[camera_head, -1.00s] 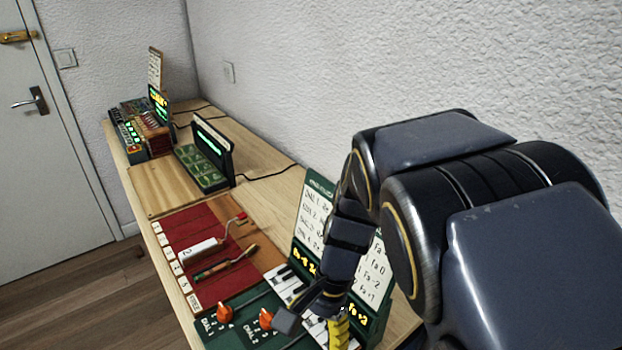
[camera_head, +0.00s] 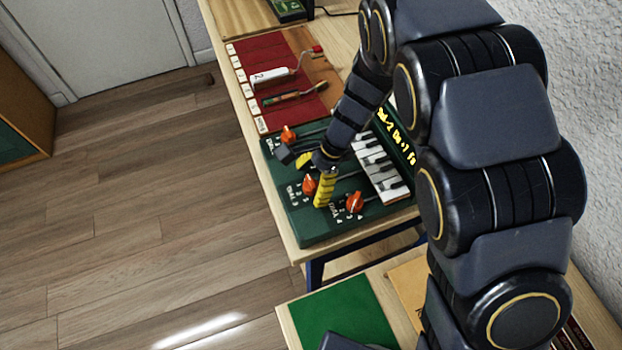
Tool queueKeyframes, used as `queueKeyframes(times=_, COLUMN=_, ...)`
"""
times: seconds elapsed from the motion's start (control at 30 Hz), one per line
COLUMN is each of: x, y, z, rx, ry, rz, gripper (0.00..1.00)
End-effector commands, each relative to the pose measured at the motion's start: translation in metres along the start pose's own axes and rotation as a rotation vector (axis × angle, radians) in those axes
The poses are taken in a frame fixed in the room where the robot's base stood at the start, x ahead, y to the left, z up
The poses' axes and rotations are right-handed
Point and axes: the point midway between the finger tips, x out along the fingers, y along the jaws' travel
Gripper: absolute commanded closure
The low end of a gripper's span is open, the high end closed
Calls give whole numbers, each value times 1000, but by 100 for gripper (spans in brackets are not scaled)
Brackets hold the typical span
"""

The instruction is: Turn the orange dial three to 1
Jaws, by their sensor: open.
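The green dial panel (camera_head: 310,229) with a small keyboard (camera_head: 383,168) lies in the middle of the head view. Dial three (camera_head: 309,186) is an orange knob near the panel's front edge, beside the label "DIAL 3" and small numbers. I cannot tell which number it points at. My gripper (camera_head: 306,172) is open, with yellow on its fingers, and hangs over the panel. One finger appears just right of dial three, the other above it in the picture. I cannot tell whether they touch it. Dial four (camera_head: 355,202) is to the right, dial one (camera_head: 288,133) farther back. Dial two is hidden.
A red board (camera_head: 272,60) with a white-handled tool (camera_head: 270,75) and another tool lies behind the panel. A lit display (camera_head: 397,136) stands behind the keyboard. A green mat (camera_head: 345,315) lies on a nearer table. My arm covers the right side.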

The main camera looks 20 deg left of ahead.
Motion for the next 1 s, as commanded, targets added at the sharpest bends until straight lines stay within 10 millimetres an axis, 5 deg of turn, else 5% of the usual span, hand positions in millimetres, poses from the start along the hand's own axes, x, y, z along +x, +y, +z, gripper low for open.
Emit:
queueKeyframes(times=0.3, x=3, y=0, z=0, rx=0, ry=0, rz=-1, gripper=39)
queueKeyframes(times=0.43, x=2, y=0, z=0, rx=0, ry=0, rz=-1, gripper=95)
queueKeyframes(times=0.47, x=2, y=0, z=0, rx=0, ry=0, rz=-1, gripper=99)
queueKeyframes(times=1.0, x=2, y=0, z=0, rx=-124, ry=-1, rz=52, gripper=99)
